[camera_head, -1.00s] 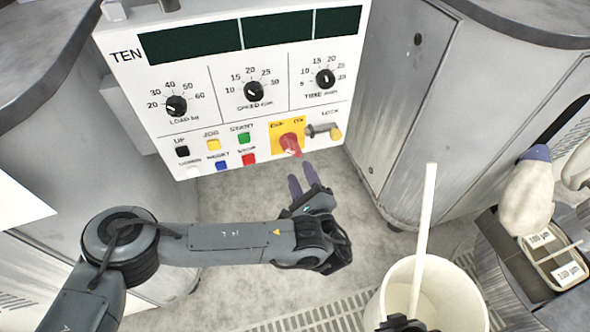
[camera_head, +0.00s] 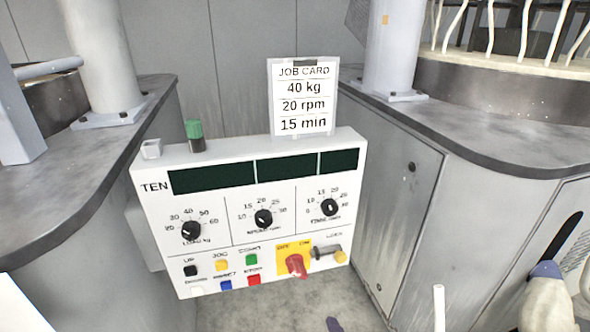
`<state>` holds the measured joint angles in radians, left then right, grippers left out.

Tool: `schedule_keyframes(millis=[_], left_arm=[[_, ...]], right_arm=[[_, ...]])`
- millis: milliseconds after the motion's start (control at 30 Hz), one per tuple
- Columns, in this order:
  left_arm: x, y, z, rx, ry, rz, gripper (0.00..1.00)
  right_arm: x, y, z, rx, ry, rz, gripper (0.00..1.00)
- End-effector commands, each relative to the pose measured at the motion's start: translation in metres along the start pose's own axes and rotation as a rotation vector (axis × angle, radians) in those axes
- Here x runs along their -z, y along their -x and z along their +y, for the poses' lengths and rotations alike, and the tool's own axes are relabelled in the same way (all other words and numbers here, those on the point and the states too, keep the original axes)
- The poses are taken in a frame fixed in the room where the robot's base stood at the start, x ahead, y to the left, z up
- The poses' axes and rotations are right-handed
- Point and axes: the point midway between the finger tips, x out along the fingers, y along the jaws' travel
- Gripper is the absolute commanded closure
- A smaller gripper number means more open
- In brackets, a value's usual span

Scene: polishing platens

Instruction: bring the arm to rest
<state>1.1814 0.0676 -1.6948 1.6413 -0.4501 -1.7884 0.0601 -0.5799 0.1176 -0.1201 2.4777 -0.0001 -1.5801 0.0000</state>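My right gripper is not in view. The white control panel (camera_head: 150,205) has three black knobs: load (camera_head: 191,230), speed (camera_head: 263,218) and time (camera_head: 330,207). A red switch handle (camera_head: 296,265) sits on a yellow plate, with a lock (camera_head: 327,252) beside it. The displays (camera_head: 285,170) are dark.
A job card (camera_head: 302,97) reading 40 kg, 20 rpm, 15 min stands behind the panel top. Grey machine housings (camera_head: 395,190) flank the panel. A pale stick (camera_head: 438,308) and blue-tipped pale object (camera_head: 545,292) are lower right.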

Motion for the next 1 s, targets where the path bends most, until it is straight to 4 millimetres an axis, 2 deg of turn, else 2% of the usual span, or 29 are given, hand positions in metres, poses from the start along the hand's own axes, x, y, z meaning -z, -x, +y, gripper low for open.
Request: schedule_keyframes(millis=[33, 200, 367, 500, 667, 800, 1000], left_arm=[[0.001, 0.026, -0.010, -0.066, 0.064, 0.070, 0.55], [0.004, 0.093, -0.030, -0.305, 0.336, 0.267, 0.55], [-0.022, 0.135, -0.052, -0.530, 0.618, 0.373, 0.55], [-0.062, 0.153, -0.063, -0.713, 0.868, 0.392, 0.55], [-0.123, 0.162, -0.055, -0.891, 1.143, 0.326, 0.55], [-0.186, 0.172, -0.030, -1.009, 1.356, 0.196, 0.55], [-0.264, 0.192, 0.013, -1.086, 1.544, -0.014, 0.55]], right_arm=[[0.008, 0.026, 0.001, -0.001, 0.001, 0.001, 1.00], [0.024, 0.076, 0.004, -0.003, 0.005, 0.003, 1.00], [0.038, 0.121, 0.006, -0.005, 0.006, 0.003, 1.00], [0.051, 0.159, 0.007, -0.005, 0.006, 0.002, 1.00], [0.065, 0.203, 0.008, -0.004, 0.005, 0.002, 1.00], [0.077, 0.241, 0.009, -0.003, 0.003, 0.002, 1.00], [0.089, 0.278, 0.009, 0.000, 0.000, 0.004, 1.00]])
